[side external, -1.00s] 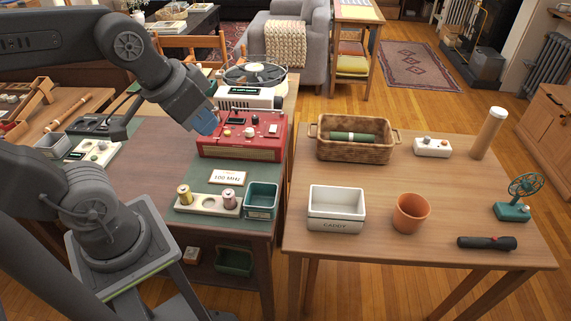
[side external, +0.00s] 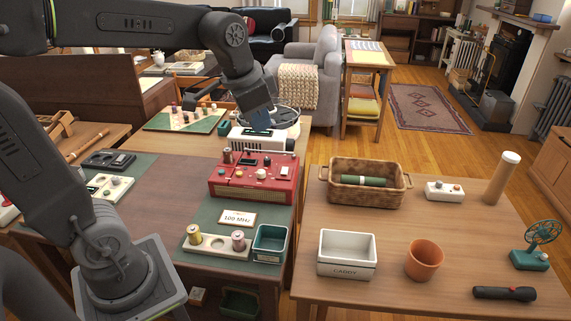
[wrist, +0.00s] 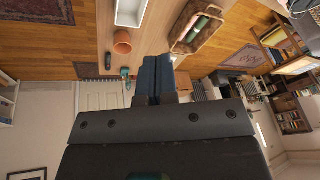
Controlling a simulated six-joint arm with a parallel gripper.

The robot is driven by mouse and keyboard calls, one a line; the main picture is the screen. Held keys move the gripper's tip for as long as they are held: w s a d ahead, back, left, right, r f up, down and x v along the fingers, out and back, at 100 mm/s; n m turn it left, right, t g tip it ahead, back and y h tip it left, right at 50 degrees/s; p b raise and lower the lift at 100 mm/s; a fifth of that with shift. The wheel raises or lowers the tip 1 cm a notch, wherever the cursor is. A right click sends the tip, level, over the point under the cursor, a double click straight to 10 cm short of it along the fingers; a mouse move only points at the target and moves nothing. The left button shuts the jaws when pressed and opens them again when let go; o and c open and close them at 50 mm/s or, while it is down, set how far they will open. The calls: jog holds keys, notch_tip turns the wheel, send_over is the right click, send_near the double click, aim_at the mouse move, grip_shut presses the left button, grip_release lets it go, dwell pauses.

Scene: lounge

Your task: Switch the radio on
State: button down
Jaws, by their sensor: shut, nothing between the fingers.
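The red radio (side external: 253,184) stands on the green-topped desk in the side view, with several knobs and buttons and a dark display on its upper face. A card reading "100 MHz" (side external: 237,218) stands in front of it. My gripper (side external: 260,121) is above and behind the radio, in front of the white record player, apart from the radio's controls. Its blue fingers also show in the wrist view (wrist: 155,80), together and empty. The radio is not in the wrist view. I cannot tell from its display whether it is on.
A white record player (side external: 262,139) stands close behind the radio. A spool holder (side external: 215,246) and a teal bin (side external: 270,243) are at the desk's front. The right table holds a basket (side external: 368,196), a white caddy (side external: 346,268), a terracotta pot (side external: 423,261) and a fan (side external: 530,262).

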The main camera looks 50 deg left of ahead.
jog(key=w+a+f+m+g, duration=0.2)
jog(key=w+a+f+m, duration=0.15)
jog(key=w+a, duration=0.65)
jog(key=m+g, duration=0.2)
jog(key=m, duration=0.1)
send_over(285, 168)
notch_tip(285, 168, down, 12)
jog(key=shift+r+h, duration=0.15)
jog(key=shift+h, duration=0.15)
notch_tip(285, 168, down, 14)
jog(key=shift+r, duration=0.1)
jog(key=shift+a+f, duration=0.1)
jog(key=shift+f, duration=0.25)
